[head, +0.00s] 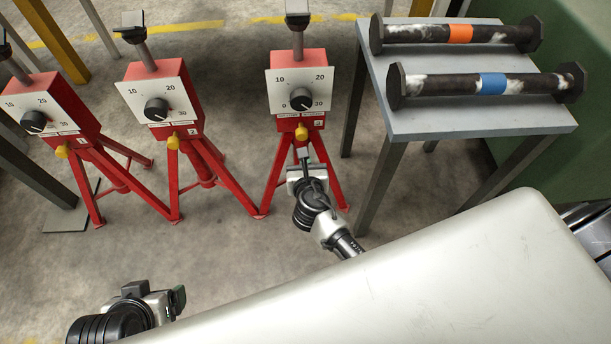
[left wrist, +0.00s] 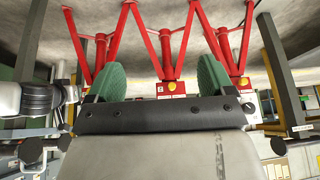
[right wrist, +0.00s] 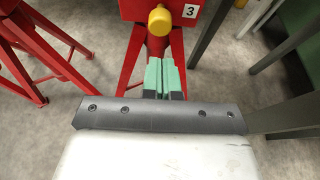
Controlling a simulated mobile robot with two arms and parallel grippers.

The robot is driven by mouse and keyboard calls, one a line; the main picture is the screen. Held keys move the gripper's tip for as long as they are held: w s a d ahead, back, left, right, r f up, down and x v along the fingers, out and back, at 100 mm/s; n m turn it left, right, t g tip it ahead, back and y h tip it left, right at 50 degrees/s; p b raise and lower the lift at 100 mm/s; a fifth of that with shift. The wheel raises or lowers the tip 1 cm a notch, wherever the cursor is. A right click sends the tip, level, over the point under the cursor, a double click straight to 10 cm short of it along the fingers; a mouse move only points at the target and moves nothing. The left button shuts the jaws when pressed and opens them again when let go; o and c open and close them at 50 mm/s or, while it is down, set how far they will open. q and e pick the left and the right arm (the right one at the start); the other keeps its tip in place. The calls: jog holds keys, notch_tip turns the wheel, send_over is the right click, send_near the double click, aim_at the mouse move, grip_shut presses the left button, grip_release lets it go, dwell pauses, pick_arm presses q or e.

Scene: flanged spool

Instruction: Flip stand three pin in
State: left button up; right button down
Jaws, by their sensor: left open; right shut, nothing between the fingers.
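Stand three is the red tripod stand (head: 298,85) on the right of the row, with a white dial plate. Its yellow pin (head: 301,132) sits low on the front of the red box. In the right wrist view the yellow pin (right wrist: 160,20) shows beside a "3" label (right wrist: 190,10). My right gripper (head: 308,165) is in front of and below this pin. Its green fingers (right wrist: 166,72) are shut together and empty, with the tips apart from the pin in the picture. My left gripper (head: 157,293) is low at the left, open and empty; its green fingers (left wrist: 160,78) are spread wide.
Two similar red stands (head: 160,100) (head: 50,110) stand to the left with their own yellow pins. A grey table (head: 480,122) at the right holds two dark flanged spools, one with an orange band (head: 460,33), one with blue (head: 493,83). Floor between is clear.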

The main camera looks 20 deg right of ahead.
pick_arm(q)
jog(key=shift+s+a+r+g+p, duration=0.15)
jog(key=shift+s+g+p, duration=0.15)
jog(key=shift+s, duration=0.2)
jog(key=shift+s+a+r+g+p, duration=0.1)
jog(key=shift+s+a+g+p, duration=0.1)
jog(key=shift+s+g, duration=0.25)
jog(key=shift+s+a+r+g+p, duration=0.15)
jog(key=shift+s+g+p, duration=0.1)
jog(key=shift+s, duration=0.3)
pick_arm(e)
jog(key=v, duration=0.6)
pick_arm(q)
jog(key=shift+f, duration=0.15)
pick_arm(e)
jog(key=shift+s, duration=0.15)
